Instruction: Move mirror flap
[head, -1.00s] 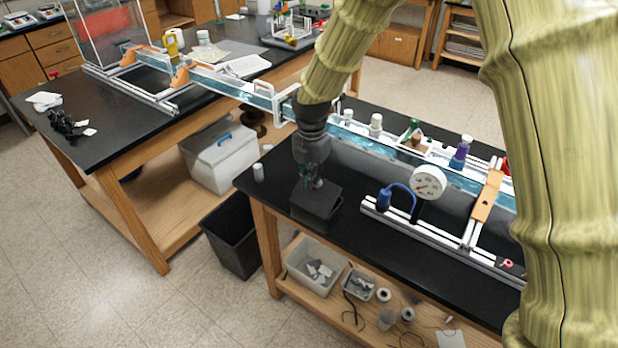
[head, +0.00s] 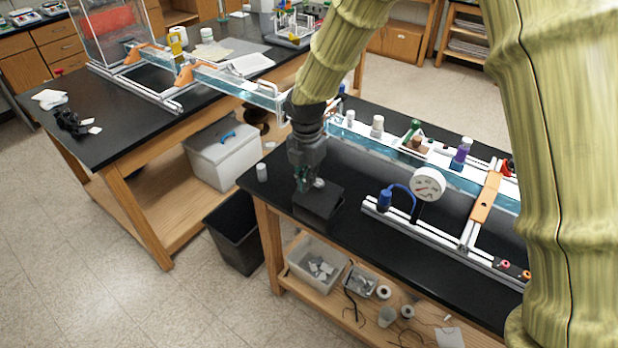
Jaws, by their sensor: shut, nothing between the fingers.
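My gripper (head: 304,186) points down over the near-left part of the right black table. It is shut, with its tips at the upper left of a small black box (head: 322,212). A small shiny round piece (head: 319,183) shows beside the fingertips, above the back of the box; it may be the mirror flap, but it is too small to tell. I cannot tell whether the fingers touch the box or this piece.
A clear water channel (head: 365,142) on a white rail runs behind my gripper, with bottles on it. A white dial gauge (head: 428,184) and a blue fitting (head: 384,201) stand to the right. A small white cap (head: 262,172) is to the left.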

